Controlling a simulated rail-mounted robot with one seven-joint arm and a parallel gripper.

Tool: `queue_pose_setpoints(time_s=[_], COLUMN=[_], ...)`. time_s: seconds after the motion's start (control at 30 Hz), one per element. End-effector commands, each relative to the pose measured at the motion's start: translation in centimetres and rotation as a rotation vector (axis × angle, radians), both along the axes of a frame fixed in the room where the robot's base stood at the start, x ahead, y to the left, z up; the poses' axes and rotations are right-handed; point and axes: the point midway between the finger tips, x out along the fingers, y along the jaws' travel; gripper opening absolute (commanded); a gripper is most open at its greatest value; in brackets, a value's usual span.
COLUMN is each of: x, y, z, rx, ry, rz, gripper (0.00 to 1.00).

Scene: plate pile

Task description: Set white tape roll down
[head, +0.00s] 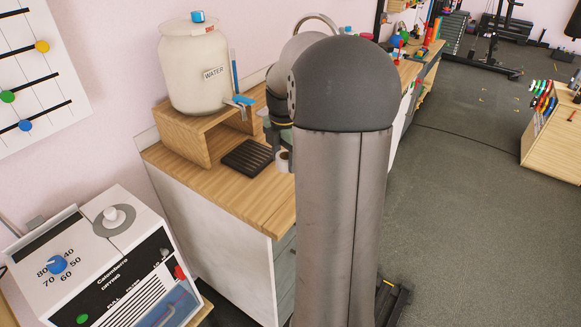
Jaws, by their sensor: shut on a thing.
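The white tape roll (283,164) shows as a small pale ring with a brownish centre, just left of my arm. My gripper (283,149) is shut on it at the right part of the wooden counter (228,195). My arm hides much of the gripper and the roll's right side. I cannot tell whether the roll touches the counter top or hangs a little above it.
A dark slatted tray (248,157) lies left of the roll. A white water jar (196,70) with a blue tap (240,101) stands on a wooden riser (190,140) behind. The counter's front left is bare. A dryer machine (100,262) stands at lower left.

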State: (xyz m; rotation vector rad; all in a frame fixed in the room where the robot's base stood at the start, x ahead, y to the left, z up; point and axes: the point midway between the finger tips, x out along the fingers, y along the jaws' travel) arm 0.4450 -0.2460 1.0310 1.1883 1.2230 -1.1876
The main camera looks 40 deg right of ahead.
Motion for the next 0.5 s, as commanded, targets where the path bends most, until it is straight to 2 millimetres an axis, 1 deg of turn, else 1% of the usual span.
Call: queue_pose_setpoints(time_s=[0.03, 0.1, 0.23, 0.33, 0.5], x=[0.8, 1.6, 2.7, 3.4, 3.8], y=[-1.0, -1.9, -3.3, -4.0, -4.5], z=[-0.4, -2.0, -4.2, -5.3, -6.1], rx=[0.003, 0.004, 0.003, 0.001, 0.000], ry=[0.003, 0.004, 0.003, 0.001, 0.000], rz=[-0.002, -0.001, -0.001, -0.001, -0.001], gripper=[0.25, 0.25, 0.25, 0.25, 0.25])
